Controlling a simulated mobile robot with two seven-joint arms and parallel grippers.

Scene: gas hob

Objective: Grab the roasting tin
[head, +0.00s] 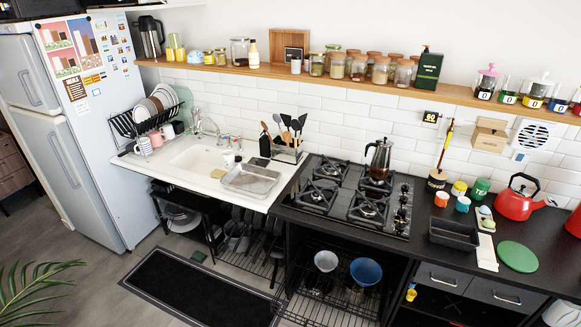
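Two tin-like vessels show in the head view, and I cannot tell for sure which is the roasting tin. A black, deep rectangular tin (453,235) sits on the dark counter right of the gas hob. A shallow silver-grey rectangular tray (250,180) sits on the white counter between the sink and the hob. Both look empty and stand apart from the things around them. Neither of my grippers is in view.
A moka pot (379,160) stands on the gas hob (350,195). Small cups, a red kettle (519,198) and a green round board (518,256) are near the black tin. A utensil holder (287,152) stands behind the silver tray. A dark mat (200,290) lies on the floor.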

